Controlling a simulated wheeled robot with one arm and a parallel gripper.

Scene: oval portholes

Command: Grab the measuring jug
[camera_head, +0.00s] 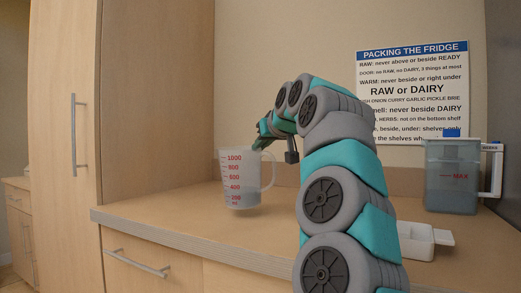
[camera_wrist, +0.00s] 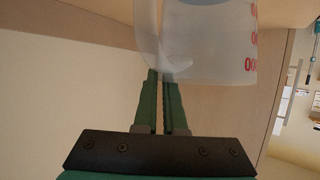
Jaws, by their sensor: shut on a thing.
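The measuring jug (camera_head: 238,184) is translucent with red numbers and a handle on its right side. It is at the left part of the counter; I cannot tell whether its base touches the counter. My gripper (camera_head: 260,143) is at the jug's top right, by the handle. In the wrist view the jug (camera_wrist: 215,50) fills the top middle, seen close up. The fingers of my gripper (camera_wrist: 163,78) are shut on the jug at its handle. The exact contact is partly hidden.
The wooden counter (camera_head: 160,222) has free room left of the jug. A tall cabinet (camera_head: 120,100) rises at the left. A sign (camera_head: 412,92) hangs on the wall.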

